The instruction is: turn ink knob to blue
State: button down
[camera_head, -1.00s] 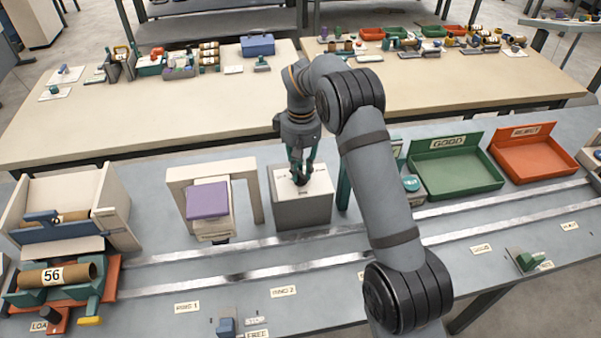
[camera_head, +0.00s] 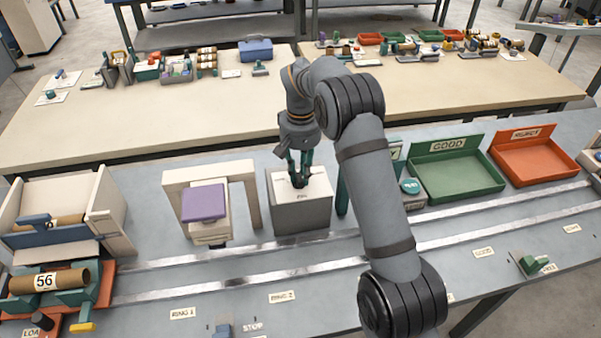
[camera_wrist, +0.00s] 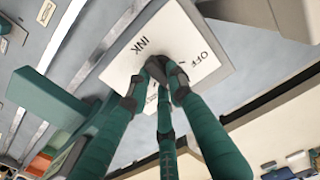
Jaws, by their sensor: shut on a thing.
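The ink box (camera_head: 302,214) is a grey block with a white top on the bench, right of the purple-topped press. The ink knob sits on its white top and is mostly hidden by my fingers. My gripper (camera_head: 299,180) points down onto the box top and is shut on the knob. In the wrist view my green fingers (camera_wrist: 160,75) close together over the white label plate (camera_wrist: 135,60). The words "INK" and "OFF" show on the plate. Other markings are covered by the fingers, and the way the knob points cannot be made out.
A purple-topped press (camera_head: 203,203) under a beige frame stands left of the box. A green GOOD tray (camera_head: 455,185) and an orange REJECT tray (camera_head: 540,172) lie to the right. Metal rails (camera_head: 240,282) run in front. An orange cradle with roll 56 (camera_head: 45,282) sits at the left.

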aim_at(300, 174)
jog(key=c, duration=1.5)
grip_release()
jog(key=shift+c, duration=0.2)
notch_tip(300, 174, up, 12)
notch_tip(300, 174, down, 12)
jog(key=shift+f, duration=0.1)
jog(key=shift+r, duration=0.2)
